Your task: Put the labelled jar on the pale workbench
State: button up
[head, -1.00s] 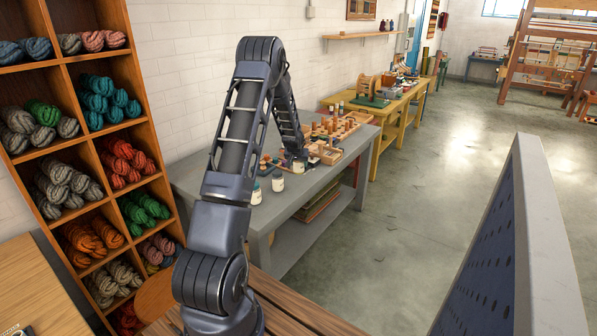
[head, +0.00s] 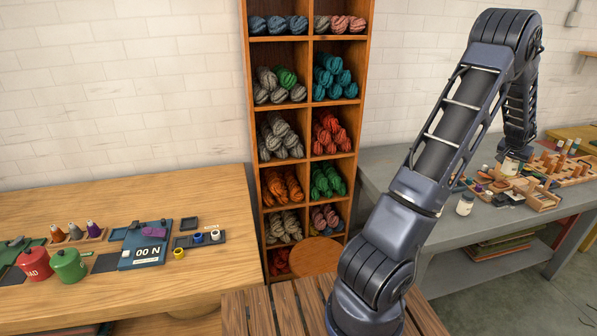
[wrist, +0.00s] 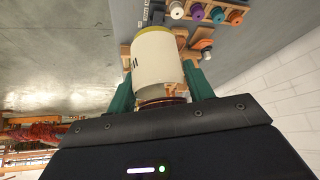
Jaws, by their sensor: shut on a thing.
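A cream, round jar (wrist: 157,60) with small dark marks on its side fills the middle of the wrist view. My gripper (wrist: 159,76) is shut on it, with one green finger on each side. In the head view my gripper (head: 515,150) is small and partly hidden, over the grey bench at the right, with the pale jar (head: 511,166) at its end. The pale wooden workbench (head: 215,260) stands at the left, far from my gripper.
The pale workbench bears red and green canisters (head: 68,265), a blue scale (head: 146,245), thread cones and small spools; its right front is clear. A skein shelf (head: 256,150) stands between the benches. Another jar (head: 464,205) stands on the grey bench (head: 400,165).

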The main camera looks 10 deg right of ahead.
jog(key=w+a+f+n+t+y, duration=0.2)
jog(key=w+a+n, duration=0.2)
jog(key=w+a, duration=1.3)
jog(key=w+a+f+n+t+y, duration=0.15)
jog(key=w+a+n, duration=0.35)
jog(key=w+a, duration=1.25)
jog(key=w+a+n+y, duration=0.1)
jog(key=w+a+n, duration=0.1)
jog(key=a, duration=0.8)
jog(key=w+a+f+n+y, duration=0.1)
jog(key=w+a+n, duration=0.1)
jog(key=a, duration=0.9)
jog(key=w+a+n+y, duration=0.1)
jog(key=w+a, duration=0.1)
jog(key=a, duration=0.9)
jog(key=shift+w+f+n, duration=0.3)
jog(key=shift+f+n, duration=0.05)
jog(key=shift+n, duration=0.05)
notch_tip(320, 180, up, 6)
jog(key=f+n+g+y, duration=0.1)
jog(key=n+g+y, duration=0.4)
jog(key=n, duration=0.8)
send_over(209, 212)
jog(key=shift+t+y, duration=0.35)
jog(key=shift+t, duration=0.1)
notch_tip(209, 212, down, 20)
jog(key=shift+w+d+r, duration=0.1)
jog(key=shift+r, duration=0.15)
jog(key=shift+f, duration=0.1)
